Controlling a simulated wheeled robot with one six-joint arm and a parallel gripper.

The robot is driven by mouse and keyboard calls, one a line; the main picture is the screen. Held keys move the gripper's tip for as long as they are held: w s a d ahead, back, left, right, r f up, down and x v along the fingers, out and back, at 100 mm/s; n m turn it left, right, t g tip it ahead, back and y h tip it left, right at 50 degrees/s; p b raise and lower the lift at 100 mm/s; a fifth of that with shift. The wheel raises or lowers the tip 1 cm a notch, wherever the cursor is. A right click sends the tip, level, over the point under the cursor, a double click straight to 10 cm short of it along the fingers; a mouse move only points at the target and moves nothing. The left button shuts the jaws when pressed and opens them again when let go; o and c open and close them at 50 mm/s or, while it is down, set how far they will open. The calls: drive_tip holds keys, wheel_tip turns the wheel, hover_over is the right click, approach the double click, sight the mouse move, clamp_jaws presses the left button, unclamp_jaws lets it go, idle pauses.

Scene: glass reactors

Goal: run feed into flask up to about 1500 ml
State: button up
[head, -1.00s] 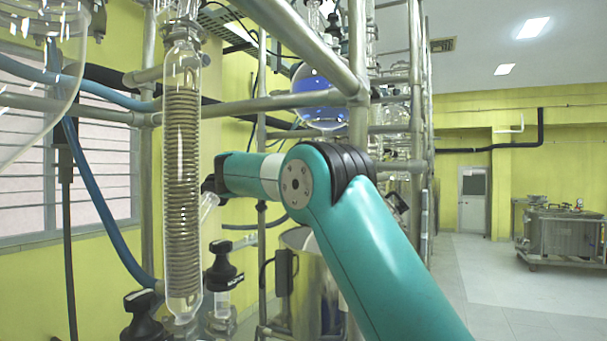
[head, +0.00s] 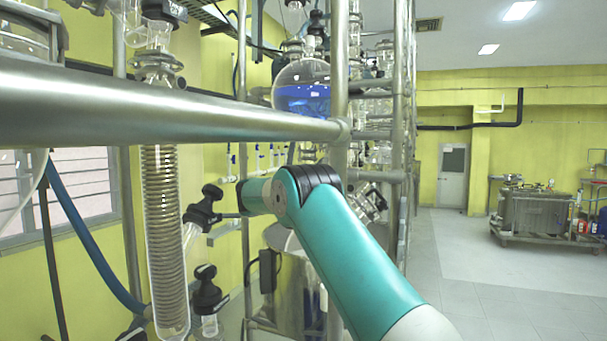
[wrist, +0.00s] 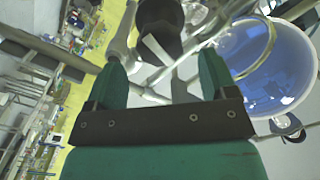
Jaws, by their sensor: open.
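A round glass vessel (head: 302,92) holding blue liquid hangs in the pipe frame in the head view. Its liquid level and any scale are too small to read. A blue round vessel (wrist: 266,68) shows at the right of the wrist view. A black valve knob (head: 205,203) on a glass branch stands left of my arm, and another black knob (head: 208,291) sits below it. In the wrist view my gripper (wrist: 163,75) is open, its two green fingers apart and nothing held between them. A black knob (wrist: 160,25) lies beyond the fingertips. My fingers do not show in the head view.
A thick steel pipe (head: 150,107) crosses close in front. A coiled glass condenser (head: 166,235) stands at the left, beside a blue hose (head: 90,235). A metal drum (head: 290,285) stands behind my arm. The floor (head: 470,270) at the right is clear, with a wheeled tank (head: 535,215) farther back.

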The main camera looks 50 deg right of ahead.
drive_tip(key=shift+p+x, duration=1.2)
drive_tip(key=shift+x, duration=1.2)
drive_tip(key=c, duration=0.9)
